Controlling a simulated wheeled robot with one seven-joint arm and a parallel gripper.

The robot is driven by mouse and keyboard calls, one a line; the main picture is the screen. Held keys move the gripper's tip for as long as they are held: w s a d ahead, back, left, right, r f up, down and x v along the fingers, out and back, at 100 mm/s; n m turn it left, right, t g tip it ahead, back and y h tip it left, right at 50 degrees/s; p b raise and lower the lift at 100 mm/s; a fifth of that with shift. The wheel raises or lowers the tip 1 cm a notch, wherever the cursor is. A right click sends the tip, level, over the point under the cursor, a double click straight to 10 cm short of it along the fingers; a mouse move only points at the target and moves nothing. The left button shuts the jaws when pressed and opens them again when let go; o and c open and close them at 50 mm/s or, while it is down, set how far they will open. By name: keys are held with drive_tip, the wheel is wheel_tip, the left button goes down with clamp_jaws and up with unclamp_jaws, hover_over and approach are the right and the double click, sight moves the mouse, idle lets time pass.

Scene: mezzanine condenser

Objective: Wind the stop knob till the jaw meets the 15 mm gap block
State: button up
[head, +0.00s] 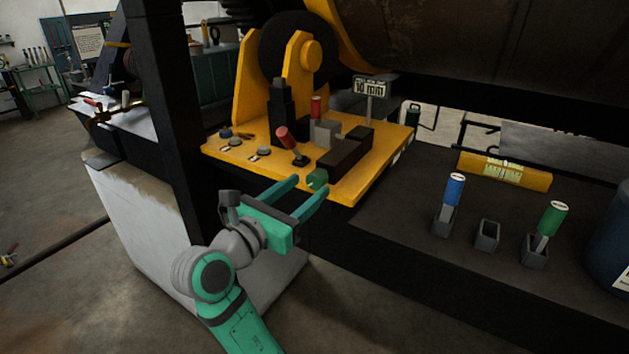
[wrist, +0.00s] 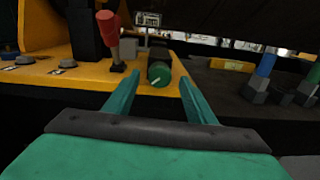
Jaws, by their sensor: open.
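The green stop knob (head: 317,180) is on the front end of the dark slide block (head: 344,154), at the yellow plate's front edge. It also shows in the wrist view (wrist: 159,73), with a pale line on its face. My gripper (head: 306,187) is open, its two teal fingers to either side of the knob; I cannot tell whether they touch it. A red-handled gap block (head: 316,107) stands by a grey block (head: 325,132) behind the slide. Its size mark is unreadable, and the gap at the jaw is hidden.
A red-handled lever (head: 287,139) stands left of the slide, close to my left finger. A sign (head: 370,87) ending in "mm" stands behind. Blue-handled (head: 455,190) and green-handled (head: 551,219) blocks sit in holders at right, an empty holder (head: 487,235) between them.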

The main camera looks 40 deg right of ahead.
sight(314, 183)
drive_tip(key=x, duration=0.4)
drive_tip(key=shift+w+a, duration=0.1)
drive_tip(key=shift+w, duration=0.15)
drive_tip(key=shift+s+d, duration=0.25)
drive_tip(key=shift+d, duration=0.4)
drive_tip(key=shift+a, duration=0.2)
drive_tip(key=c, duration=1)
